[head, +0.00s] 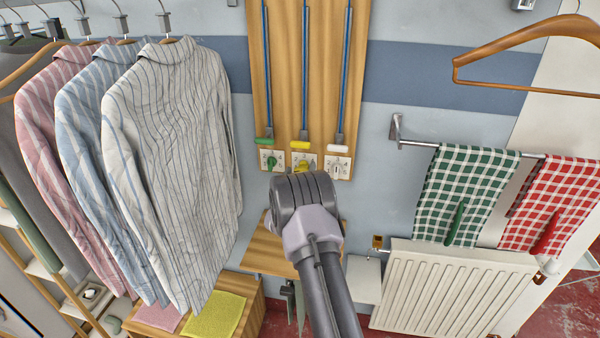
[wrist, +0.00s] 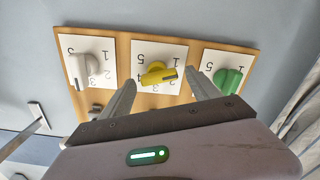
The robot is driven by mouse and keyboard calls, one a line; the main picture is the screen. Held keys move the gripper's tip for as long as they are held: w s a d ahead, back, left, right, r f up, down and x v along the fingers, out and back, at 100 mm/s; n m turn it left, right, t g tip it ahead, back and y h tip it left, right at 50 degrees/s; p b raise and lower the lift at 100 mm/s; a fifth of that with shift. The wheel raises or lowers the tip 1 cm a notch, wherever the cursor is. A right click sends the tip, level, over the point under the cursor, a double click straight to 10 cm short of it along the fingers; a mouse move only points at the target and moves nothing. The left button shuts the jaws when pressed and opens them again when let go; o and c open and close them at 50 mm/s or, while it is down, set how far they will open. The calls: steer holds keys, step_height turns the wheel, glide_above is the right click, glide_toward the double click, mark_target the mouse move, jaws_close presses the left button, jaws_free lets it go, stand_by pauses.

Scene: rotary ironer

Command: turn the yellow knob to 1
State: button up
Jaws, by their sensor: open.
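The yellow knob (wrist: 155,74) sits on a white dial card in the middle of a wooden board. It also shows in the head view (head: 301,162), just above my arm. In the wrist view the dial is upside down, with 1 at upper right and 5 at upper left. The knob's dark-marked end points right and slightly down, below the 1; the number beside it is not readable. My gripper (wrist: 163,83) is open, its fingers at either side below the yellow knob, with no clear contact. In the head view the fingers are hidden behind my wrist.
A green knob (wrist: 228,80) and a white knob (wrist: 95,66) flank the yellow one closely. Blue rods rise on the board (head: 328,70) above. Striped shirts (head: 180,140) hang left; a towel rail (head: 415,143) and a radiator (head: 440,285) are right.

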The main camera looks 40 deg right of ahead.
steer(key=c, duration=1.4)
steer(key=shift+o, duration=0.2)
steer(key=shift+f+n+b, duration=0.25)
steer(key=shift+n+b, duration=0.35)
steer(key=shift+b, duration=0.35)
steer(key=shift+r+n, duration=0.2)
steer(key=shift+n, duration=0.3)
steer(key=o, duration=1.4)
steer(key=shift+c, duration=0.2)
